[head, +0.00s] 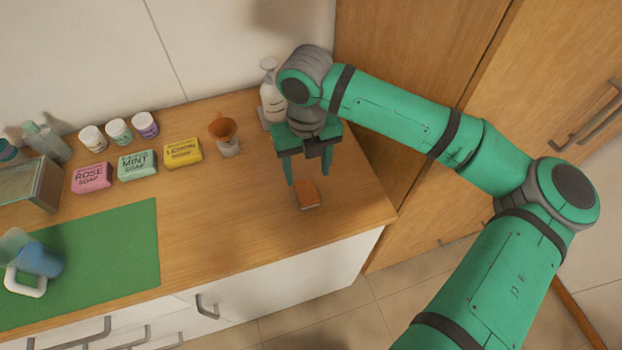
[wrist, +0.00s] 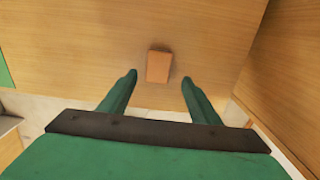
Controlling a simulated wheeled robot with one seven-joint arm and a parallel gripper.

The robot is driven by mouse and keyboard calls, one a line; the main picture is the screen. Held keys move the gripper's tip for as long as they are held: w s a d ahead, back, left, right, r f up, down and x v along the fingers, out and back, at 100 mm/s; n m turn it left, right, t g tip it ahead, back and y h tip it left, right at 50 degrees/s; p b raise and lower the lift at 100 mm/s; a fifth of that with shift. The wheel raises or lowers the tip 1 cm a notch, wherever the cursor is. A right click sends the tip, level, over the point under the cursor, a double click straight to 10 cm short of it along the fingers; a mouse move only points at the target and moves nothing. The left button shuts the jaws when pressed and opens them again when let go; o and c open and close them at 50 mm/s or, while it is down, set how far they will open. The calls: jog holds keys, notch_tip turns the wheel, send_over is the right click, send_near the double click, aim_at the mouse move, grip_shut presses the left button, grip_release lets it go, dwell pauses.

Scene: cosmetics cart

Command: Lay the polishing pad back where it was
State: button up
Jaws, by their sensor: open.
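The polishing pad (head: 307,195) is a small orange-brown block lying flat on the wooden counter near its right end. In the wrist view the pad (wrist: 159,66) lies on bare wood beyond the fingertips, roughly between their lines. My gripper (head: 308,181) is open and points down above the pad in the head view. In the wrist view both green fingers of my gripper (wrist: 159,80) are apart with nothing between them. The height gap between fingertips and pad is hard to tell.
A pump bottle (head: 272,92) stands behind my gripper. An orange funnel on a jar (head: 224,130), a yellow lemon soap (head: 183,153), mint soap (head: 137,165) and rose soap (head: 91,178) sit left. A green mat (head: 120,255) holds a blue jug (head: 40,261). Wood around the pad is clear.

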jog(key=r, duration=0.4)
jog(key=shift+s+a, duration=0.1)
jog(key=shift+a, duration=0.2)
dwell(0.3)
